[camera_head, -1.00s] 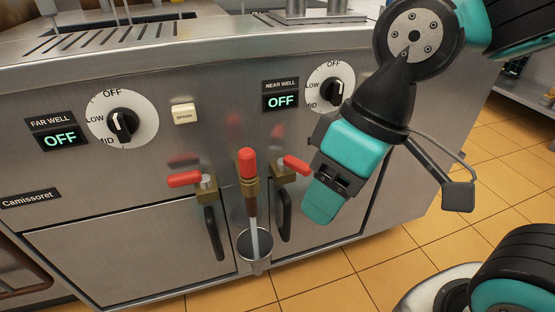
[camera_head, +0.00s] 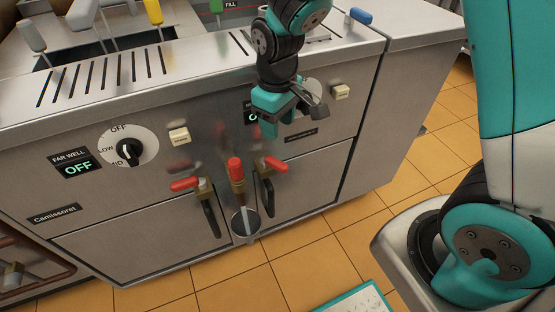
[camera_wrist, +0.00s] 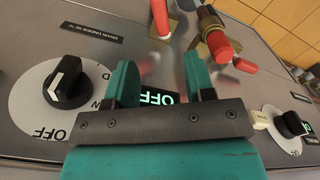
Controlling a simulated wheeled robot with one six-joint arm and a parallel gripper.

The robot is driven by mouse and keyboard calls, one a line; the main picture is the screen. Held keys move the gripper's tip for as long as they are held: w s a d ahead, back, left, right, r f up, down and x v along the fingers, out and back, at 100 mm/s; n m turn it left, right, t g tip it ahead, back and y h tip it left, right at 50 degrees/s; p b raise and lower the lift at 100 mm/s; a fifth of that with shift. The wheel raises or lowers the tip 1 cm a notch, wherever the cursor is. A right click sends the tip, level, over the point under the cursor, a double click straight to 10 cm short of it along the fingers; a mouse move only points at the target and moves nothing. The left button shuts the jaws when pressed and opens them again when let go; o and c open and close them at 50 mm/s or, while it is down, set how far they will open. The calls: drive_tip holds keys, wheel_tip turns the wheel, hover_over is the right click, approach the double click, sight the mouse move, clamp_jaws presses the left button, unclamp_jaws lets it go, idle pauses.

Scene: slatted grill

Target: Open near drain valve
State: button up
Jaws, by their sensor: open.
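The near drain valve has a red lever (camera_head: 275,164) on a brass body, low on the steel front below the near well display. Its lever points right in the head view. In the wrist view, which is upside down, its red lever (camera_wrist: 160,16) is at the top edge, partly cut off. My gripper (camera_head: 268,128) is above this valve, in front of the near well panel, and hides most of the display and dial. In the wrist view my gripper (camera_wrist: 160,80) is open and empty, its teal fingers apart from the lever, with the lit OFF display (camera_wrist: 158,97) between them.
The far valve's red lever (camera_head: 184,184) points left. Dark door handles (camera_head: 210,217) hang below. The far well dial (camera_head: 129,151) is left. Tiled floor (camera_head: 310,265) is open in front.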

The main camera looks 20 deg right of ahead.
sight(278, 162)
wheel_tip(278, 162, down, 12)
drive_tip(key=shift+f+b, duration=0.15)
drive_tip(key=shift+b, duration=0.95)
drive_tip(key=shift+c, duration=0.2)
